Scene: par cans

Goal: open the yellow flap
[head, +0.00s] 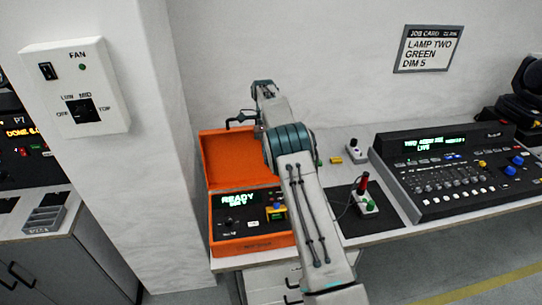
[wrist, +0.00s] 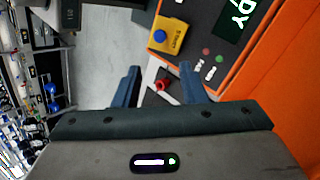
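The yellow flap (wrist: 170,37) is on the panel of the orange case, with dark lettering and a round blue part at its face. In the wrist view it lies beyond my fingertips, near the top middle. It looks flat on the panel, but I cannot tell its angle. It also shows small in the head view (head: 277,214), beside my arm. My gripper (wrist: 158,72) is open, its two blue fingers apart, with nothing held between them. The fingers appear apart from the flap. In the head view the fingertips are not clear.
The orange case (head: 232,161) stands with its lid raised and a READY display (head: 238,199). A red-handled control (head: 364,182), a small yellow block (head: 336,160) and a lighting console (head: 450,172) stand to the right. A white pillar (head: 115,180) is on the left.

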